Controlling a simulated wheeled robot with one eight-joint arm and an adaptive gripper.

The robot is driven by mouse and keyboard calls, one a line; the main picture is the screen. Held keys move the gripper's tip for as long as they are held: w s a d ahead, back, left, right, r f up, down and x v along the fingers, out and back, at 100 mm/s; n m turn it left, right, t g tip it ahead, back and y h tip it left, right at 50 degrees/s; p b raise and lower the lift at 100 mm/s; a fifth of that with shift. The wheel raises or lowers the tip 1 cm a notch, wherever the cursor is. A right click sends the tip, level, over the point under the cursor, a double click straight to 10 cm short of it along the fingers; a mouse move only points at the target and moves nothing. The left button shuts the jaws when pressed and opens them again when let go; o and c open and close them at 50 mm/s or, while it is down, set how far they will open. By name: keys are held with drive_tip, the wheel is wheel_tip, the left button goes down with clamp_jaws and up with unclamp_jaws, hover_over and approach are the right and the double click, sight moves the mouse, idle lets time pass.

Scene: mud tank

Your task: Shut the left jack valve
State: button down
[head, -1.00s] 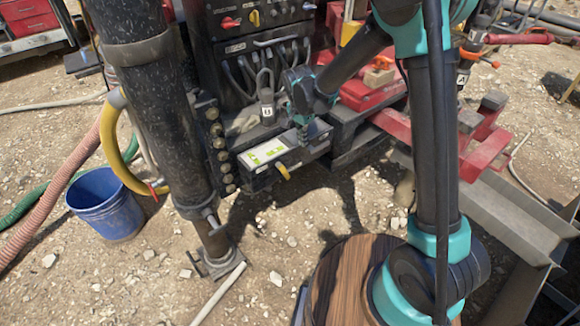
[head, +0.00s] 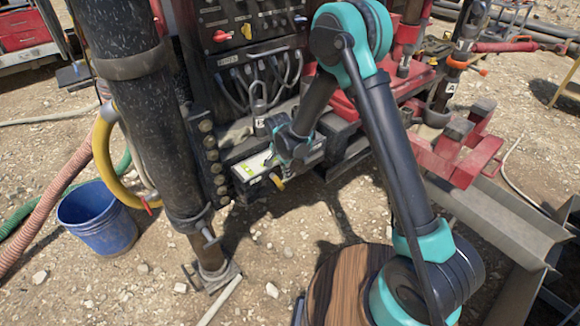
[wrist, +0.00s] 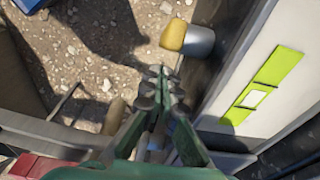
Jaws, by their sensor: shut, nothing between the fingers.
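A yellow-tipped valve handle (head: 277,181) sticks out from the front of a low box with a white and green label (head: 252,166). In the wrist view the yellow handle (wrist: 173,35) has a grey stem and lies just beyond my fingertips. My gripper (wrist: 160,75) is shut and empty, apart from the handle. In the head view my wrist covers part of the box and hides the fingertips. The black jack leg (head: 140,115) stands to the left, with a small T-handle (head: 208,236) near its foot. I cannot tell which handle is the left jack valve.
A blue bucket (head: 97,218) stands left of the jack leg, by a yellow hose (head: 103,160). A control panel with cables (head: 255,75) rises behind the box. Red steelwork (head: 460,150) and steel beams lie to the right.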

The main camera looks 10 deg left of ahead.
sight(282, 184)
drive_tip(key=shift+s+a+f, duration=0.35)
drive_tip(key=shift+s+a, duration=0.1)
drive_tip(key=shift+s, duration=0.1)
drive_tip(key=shift+f+g+y, duration=0.4)
drive_tip(key=shift+g+y, duration=0.4)
drive_tip(key=shift+g, duration=0.2)
drive_tip(key=shift+s+a+f, duration=0.3)
drive_tip(key=shift+s, duration=0.05)
